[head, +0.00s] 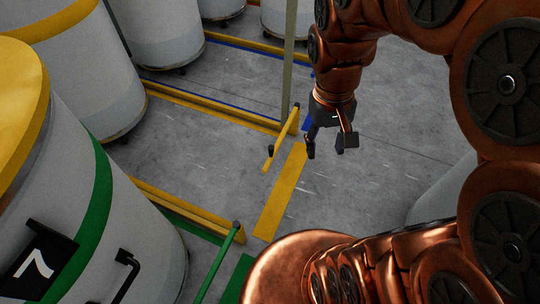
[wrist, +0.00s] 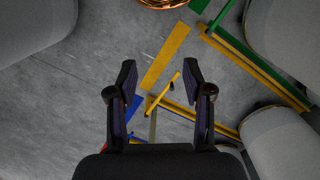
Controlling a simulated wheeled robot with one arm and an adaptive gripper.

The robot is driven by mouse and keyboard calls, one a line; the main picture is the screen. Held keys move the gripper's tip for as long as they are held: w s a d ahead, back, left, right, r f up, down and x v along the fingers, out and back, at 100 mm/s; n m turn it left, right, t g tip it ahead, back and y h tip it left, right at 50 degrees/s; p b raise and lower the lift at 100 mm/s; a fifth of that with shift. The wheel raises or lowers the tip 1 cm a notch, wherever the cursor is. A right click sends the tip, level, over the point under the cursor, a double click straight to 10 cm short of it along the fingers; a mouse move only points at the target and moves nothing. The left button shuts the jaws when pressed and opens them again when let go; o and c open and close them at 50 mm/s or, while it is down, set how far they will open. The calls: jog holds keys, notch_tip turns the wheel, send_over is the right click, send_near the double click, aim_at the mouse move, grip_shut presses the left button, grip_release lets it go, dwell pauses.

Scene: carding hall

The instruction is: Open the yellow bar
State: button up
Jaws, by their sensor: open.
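The yellow bar (head: 284,132) is a short slanting bar at the end of a low yellow rail, beside a thin grey post, with a dark knob near its lower part. In the wrist view the yellow bar (wrist: 160,95) shows between and beyond my fingers. My gripper (head: 329,148) hangs to the right of the bar in the head view, pointing down. In the wrist view my gripper (wrist: 158,76) has its two dark fingers wide apart with nothing held. I see no contact with the bar, and the exact gap is hard to tell.
A low yellow rail (head: 220,108) runs back left from the bar. A yellow floor stripe (head: 280,195) lies in front of it. A green bar (head: 218,262) stands nearer, beside a large drum (head: 130,235) marked 7. More drums stand behind.

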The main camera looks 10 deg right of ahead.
jog(key=w+d+f+b, duration=0.2)
jog(key=w+f+b, duration=0.6)
jog(key=w+f, duration=0.6)
jog(key=t+b, duration=0.2)
jog(key=b, duration=1.8)
send_over(271, 152)
jog(key=f, duration=4.1)
jog(key=shift+w+d+f, duration=0.2)
jog(key=shift+w+d, duration=0.1)
jog(key=shift+w, duration=0.05)
jog(key=shift+w+a+f, duration=0.1)
jog(key=shift+f, duration=0.5)
notch_tip(271, 152, down, 8)
jog(key=shift+r+b, duration=0.25)
jog(key=shift+b, duration=0.85)
jog(key=shift+c, duration=0.4)
grip_shut()
